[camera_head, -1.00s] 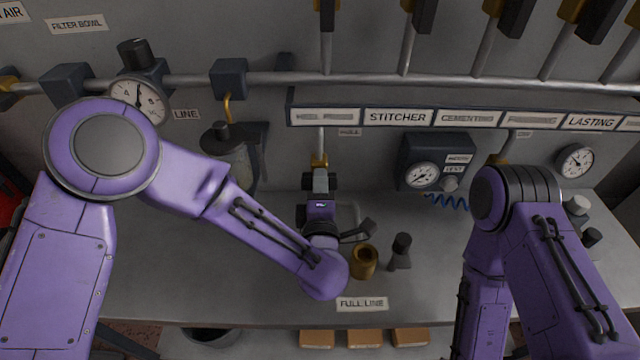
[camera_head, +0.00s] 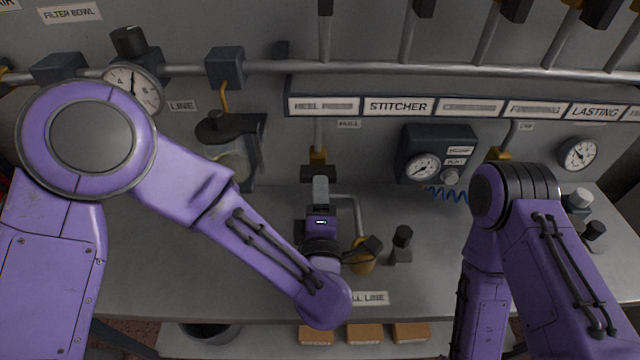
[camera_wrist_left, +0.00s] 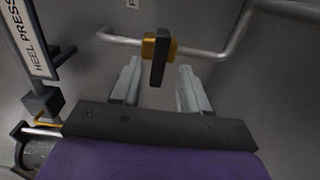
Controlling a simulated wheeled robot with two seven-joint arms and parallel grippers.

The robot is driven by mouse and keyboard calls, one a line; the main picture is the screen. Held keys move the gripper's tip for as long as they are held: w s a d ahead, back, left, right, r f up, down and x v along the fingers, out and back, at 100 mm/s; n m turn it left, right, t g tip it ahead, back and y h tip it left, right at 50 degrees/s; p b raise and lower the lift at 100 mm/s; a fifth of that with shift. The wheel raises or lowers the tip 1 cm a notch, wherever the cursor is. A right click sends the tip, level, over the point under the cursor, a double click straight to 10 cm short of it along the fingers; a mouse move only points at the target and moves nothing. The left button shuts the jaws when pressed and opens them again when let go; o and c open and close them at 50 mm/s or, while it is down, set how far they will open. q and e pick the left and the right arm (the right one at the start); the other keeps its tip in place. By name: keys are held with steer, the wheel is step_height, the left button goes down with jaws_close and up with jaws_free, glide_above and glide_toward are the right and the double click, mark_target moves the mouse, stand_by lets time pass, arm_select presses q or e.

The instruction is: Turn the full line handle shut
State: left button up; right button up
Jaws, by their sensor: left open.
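A yellow valve (camera_head: 318,154) sits on the vertical pipe under the HEEL PRESS sign, beside a small tag. Its dark handle (camera_head: 318,173) lies across the pipe. In the left wrist view the handle (camera_wrist_left: 160,57) crosses in front of the yellow body (camera_wrist_left: 149,47), at right angles to the pipe. My left gripper (camera_head: 320,188) is open. Its two pale fingertips (camera_wrist_left: 159,85) lie on either side of the handle's near end, with gaps on both sides. A FULL LINE label (camera_head: 372,298) lies at the bench front, partly covered by my left arm. My right gripper is out of view.
The bent pipe (camera_head: 357,212) runs right and down beside my left wrist. A filter bowl (camera_head: 228,155) is left. A gauge box (camera_head: 437,155) is right.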

arm_select(q)
steer(key=s+b, duration=0.1)
steer(key=s, duration=0.4)
steer(key=shift+s, duration=0.35)
